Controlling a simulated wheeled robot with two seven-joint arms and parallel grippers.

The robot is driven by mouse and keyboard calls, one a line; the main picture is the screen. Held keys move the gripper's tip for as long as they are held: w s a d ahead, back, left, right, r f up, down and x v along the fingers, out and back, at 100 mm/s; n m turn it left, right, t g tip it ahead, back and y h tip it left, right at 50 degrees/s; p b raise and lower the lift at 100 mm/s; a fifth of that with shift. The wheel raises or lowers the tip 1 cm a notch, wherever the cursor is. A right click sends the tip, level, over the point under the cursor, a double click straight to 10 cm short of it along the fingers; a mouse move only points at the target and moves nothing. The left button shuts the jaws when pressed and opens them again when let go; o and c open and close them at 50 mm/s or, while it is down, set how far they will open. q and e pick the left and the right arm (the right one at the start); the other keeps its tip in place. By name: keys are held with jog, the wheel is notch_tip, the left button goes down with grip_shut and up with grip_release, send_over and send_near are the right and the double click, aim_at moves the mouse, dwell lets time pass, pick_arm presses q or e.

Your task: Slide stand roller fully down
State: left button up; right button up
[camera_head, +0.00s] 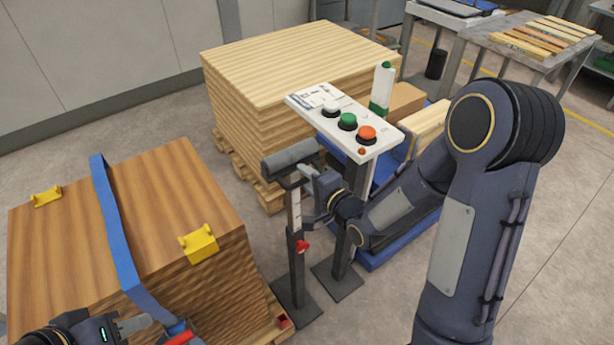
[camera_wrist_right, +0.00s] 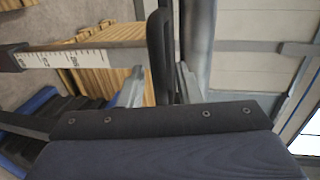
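The stand roller has a grey roller (camera_head: 290,158) on a post with a scale, above a dark base plate. A red knob (camera_head: 302,246) sits on the post's side. The scaled post (camera_wrist_right: 85,59) also shows in the right wrist view. My right gripper (camera_head: 308,183) is at the roller's bracket, just right of the post. In the wrist view its fingers (camera_wrist_right: 161,85) stand on either side of a dark bracket plate (camera_wrist_right: 160,45); whether they press on it is unclear. My left gripper (camera_head: 145,323) is partly in view at the bottom left, near the strap's end.
A strapped wood stack (camera_head: 190,190) with yellow corner pieces stands left of the roller. A button panel (camera_head: 345,115) on a post stands close behind and right. A larger board stack (camera_head: 300,60) is behind. Tables stand at the back right.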

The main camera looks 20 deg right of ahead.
jog(key=shift+c, duration=0.2)
grip_shut()
notch_tip(320, 180, down, 19)
jog(key=b, duration=2)
jog(key=shift+r, duration=0.15)
jog(key=shift+s, duration=0.1)
jog(key=shift+o, duration=0.2)
grip_release()
